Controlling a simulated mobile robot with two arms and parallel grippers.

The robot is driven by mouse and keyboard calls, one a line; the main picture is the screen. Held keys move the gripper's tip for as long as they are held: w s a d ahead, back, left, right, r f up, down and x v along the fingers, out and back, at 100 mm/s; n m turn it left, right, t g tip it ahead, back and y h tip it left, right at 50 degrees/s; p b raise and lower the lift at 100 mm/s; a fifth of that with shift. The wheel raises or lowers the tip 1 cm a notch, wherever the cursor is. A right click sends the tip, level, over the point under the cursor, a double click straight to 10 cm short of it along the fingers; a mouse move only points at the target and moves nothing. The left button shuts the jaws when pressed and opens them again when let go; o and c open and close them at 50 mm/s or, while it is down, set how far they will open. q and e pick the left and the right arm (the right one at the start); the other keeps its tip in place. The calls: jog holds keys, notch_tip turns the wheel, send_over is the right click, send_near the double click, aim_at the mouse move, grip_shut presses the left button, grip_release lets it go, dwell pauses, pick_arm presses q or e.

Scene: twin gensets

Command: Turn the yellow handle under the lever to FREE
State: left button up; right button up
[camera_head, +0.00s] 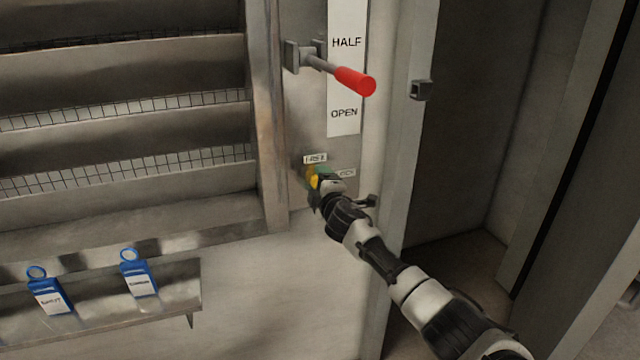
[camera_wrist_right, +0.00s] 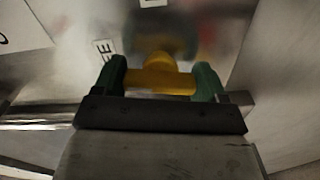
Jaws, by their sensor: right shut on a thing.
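The yellow handle (camera_head: 312,177) is on the grey panel below the red-gripped lever (camera_head: 354,80). My right gripper (camera_head: 320,178) is at the handle and covers much of it in the head view. In the right wrist view, the handle's yellow crossbar (camera_wrist_right: 160,80) lies between the two green fingertips of my right gripper (camera_wrist_right: 159,76), which is shut on it. A small label (camera_head: 315,159) sits above the handle and another label (camera_head: 347,173) to its right; both are hard to read. A label ending in "EE" (camera_wrist_right: 104,48) shows in the wrist view. My left gripper is not in view.
The lever sticks out above my right gripper, beside a white strip (camera_head: 344,80) marked HALF and OPEN. Louvred slats (camera_head: 120,90) fill the left. Two blue tags (camera_head: 49,296) (camera_head: 138,278) are on a ledge at lower left. A dark open recess (camera_head: 460,150) is to the right.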

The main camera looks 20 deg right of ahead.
jog(key=shift+f+n, duration=0.1)
jog(key=shift+n, duration=1)
jog(key=o, duration=0.9)
jog(key=shift+s+p, duration=0.4)
jog(key=shift+s, duration=0.1)
jog(key=s, duration=1)
jog(key=shift+d+p, duration=0.15)
jog(key=shift+p, duration=0.25)
